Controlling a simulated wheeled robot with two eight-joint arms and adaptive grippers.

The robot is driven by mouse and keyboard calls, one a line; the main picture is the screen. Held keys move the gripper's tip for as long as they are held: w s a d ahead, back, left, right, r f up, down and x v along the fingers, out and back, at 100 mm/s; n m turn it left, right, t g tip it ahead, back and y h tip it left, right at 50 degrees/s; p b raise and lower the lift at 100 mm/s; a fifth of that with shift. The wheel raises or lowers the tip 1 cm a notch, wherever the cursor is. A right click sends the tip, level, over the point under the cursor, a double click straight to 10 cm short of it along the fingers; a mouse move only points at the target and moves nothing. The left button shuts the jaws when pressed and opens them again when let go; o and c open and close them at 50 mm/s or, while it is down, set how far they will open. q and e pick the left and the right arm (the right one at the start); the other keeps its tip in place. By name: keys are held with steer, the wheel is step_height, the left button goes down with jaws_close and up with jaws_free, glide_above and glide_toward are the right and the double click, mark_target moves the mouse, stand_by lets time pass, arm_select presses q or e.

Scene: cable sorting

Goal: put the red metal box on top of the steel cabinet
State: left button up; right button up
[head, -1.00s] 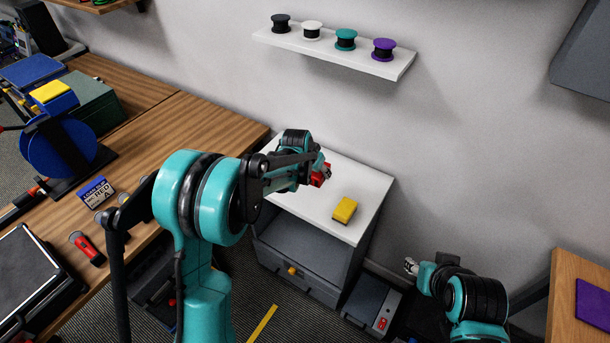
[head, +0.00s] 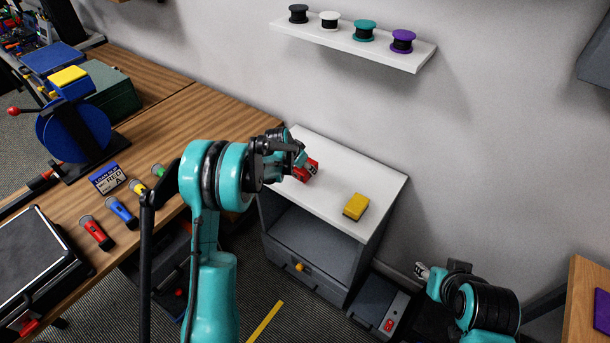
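The steel cabinet (head: 384,196) has a white top, grey sides and an open front compartment above a drawer. The red metal box (head: 308,169) is at the far left part of its top, partly hidden by my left gripper (head: 309,172). The gripper's fingers are at the box; I cannot tell whether they are closed on it or whether the box rests on the top. My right gripper (head: 421,271) is low to the right of the cabinet, away from the box, with nothing visible in it.
A yellow block (head: 356,206) lies on the right part of the cabinet top. A wall shelf (head: 350,45) with several spools hangs above. A wooden bench (head: 200,115) with tools stands left. A grey unit with a red switch (head: 377,302) stands on the floor right of the cabinet.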

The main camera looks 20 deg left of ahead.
arm_select(q)
step_height(320, 180, down, 3)
steer(key=shift+f+b, duration=0.2)
steer(key=shift+b, duration=0.3)
steer(key=shift+f, duration=0.15)
steer(key=o, duration=1.3)
steer(key=shift+o, duration=0.2)
